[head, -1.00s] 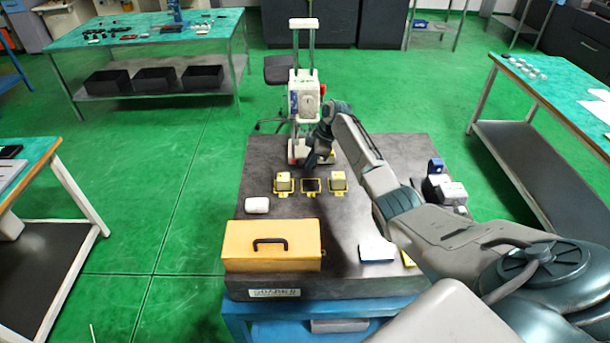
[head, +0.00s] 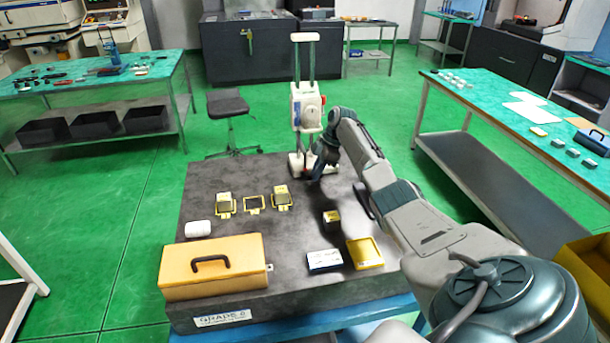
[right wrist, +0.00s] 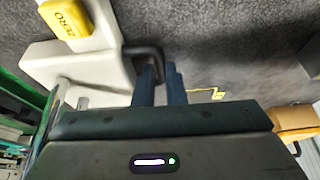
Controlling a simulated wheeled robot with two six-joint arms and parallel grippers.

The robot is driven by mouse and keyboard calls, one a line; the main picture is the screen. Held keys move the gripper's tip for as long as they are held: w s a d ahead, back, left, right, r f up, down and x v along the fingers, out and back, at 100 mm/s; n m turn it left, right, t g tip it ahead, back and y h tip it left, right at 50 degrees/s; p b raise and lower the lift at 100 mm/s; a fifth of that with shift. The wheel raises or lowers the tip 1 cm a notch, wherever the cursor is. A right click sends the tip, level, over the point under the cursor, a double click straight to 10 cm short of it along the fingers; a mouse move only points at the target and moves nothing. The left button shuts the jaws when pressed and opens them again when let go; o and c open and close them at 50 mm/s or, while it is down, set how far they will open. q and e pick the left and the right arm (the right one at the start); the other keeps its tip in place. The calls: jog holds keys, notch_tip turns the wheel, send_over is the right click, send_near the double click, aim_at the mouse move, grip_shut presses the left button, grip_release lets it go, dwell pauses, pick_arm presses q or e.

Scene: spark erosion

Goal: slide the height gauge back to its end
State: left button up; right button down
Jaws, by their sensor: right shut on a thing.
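The white height gauge (head: 308,112) stands upright near the far edge of the dark granite plate (head: 300,236), with two tall columns above its body. My right gripper (head: 318,172) is low at its right side. In the right wrist view the fingers (right wrist: 160,80) are shut on the black handle (right wrist: 143,52) of the white gauge base (right wrist: 85,68). A yellow block marked ZERO (right wrist: 67,18) shows over the base there. The grip itself is partly hidden in the head view. My left gripper is out of view.
Yellow frames stand left of centre on the plate, the middle one (head: 255,203) empty. A small dark-and-yellow block (head: 332,217), a yellow tray (head: 365,253), a white-and-blue box (head: 324,260), a white piece (head: 198,229) and an orange case (head: 212,267) stand nearer.

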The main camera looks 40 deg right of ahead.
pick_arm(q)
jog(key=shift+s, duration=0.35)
pick_arm(e)
jog(key=shift+s+d, duration=0.25)
jog(key=shift+d, duration=0.15)
jog(key=c, duration=1.5)
grip_release()
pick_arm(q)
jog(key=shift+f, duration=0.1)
